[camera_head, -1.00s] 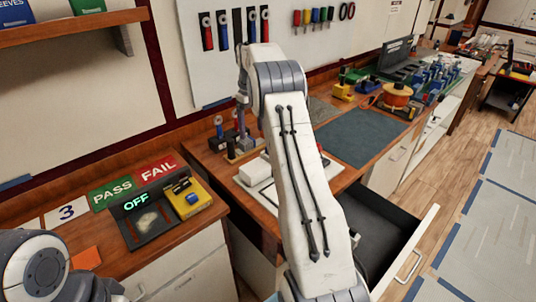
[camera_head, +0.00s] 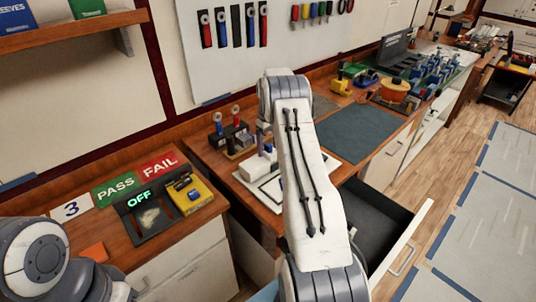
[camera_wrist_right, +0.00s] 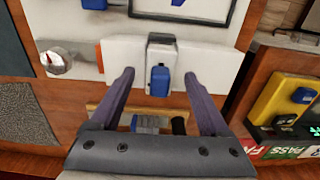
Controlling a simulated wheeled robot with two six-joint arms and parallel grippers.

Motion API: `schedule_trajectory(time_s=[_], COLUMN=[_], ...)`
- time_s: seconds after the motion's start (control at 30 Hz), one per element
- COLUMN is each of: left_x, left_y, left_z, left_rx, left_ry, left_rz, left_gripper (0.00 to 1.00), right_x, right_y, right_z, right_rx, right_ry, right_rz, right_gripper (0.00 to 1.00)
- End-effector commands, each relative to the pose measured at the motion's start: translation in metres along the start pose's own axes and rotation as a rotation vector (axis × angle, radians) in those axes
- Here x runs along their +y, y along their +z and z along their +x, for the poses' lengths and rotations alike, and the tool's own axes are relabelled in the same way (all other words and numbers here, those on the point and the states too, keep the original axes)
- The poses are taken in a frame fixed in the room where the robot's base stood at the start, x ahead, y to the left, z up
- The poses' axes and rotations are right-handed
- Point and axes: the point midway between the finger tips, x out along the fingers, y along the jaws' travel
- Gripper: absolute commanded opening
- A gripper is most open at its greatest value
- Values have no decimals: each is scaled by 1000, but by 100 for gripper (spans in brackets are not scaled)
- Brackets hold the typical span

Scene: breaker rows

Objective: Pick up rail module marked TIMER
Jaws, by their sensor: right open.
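In the right wrist view a white module block (camera_wrist_right: 126,52) lies across the picture, with a dark and blue switch (camera_wrist_right: 160,78) at its middle. No TIMER mark can be read in either view. My right gripper (camera_wrist_right: 159,75) is open, its two fingers on either side of the blue switch, with nothing gripped; contact cannot be told. In the head view white blocks (camera_head: 260,170) sit on the counter below the right wrist, partly hidden by my arm. My left gripper is not in view; only left arm links show at the lower left.
A dial with a red mark (camera_wrist_right: 58,62) sits beside the block. A yellow device (camera_head: 189,194) and PASS sign (camera_head: 116,191) are left. An open drawer (camera_head: 375,222) is right. The dark mat (camera_head: 355,134) is clear.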

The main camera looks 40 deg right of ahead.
Motion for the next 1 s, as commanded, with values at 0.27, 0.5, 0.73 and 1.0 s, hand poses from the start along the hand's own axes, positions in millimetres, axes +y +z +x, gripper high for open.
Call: schedule_trajectory(time_s=[0.27, 0.5, 0.73, 1.0], left_x=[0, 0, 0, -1], left_y=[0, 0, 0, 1], left_z=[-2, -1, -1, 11], left_rx=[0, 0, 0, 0], left_ry=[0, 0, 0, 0], left_rz=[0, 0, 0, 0], left_gripper=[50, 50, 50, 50], right_x=[0, 0, 1, 1], right_y=[0, 0, 0, -1], right_z=[6, 6, 6, -23], right_rx=[1, 1, 1, 6], right_ry=[1, 0, 1, 4], right_rz=[1, 1, 1, 1], right_gripper=[80, 0, 0, 0])
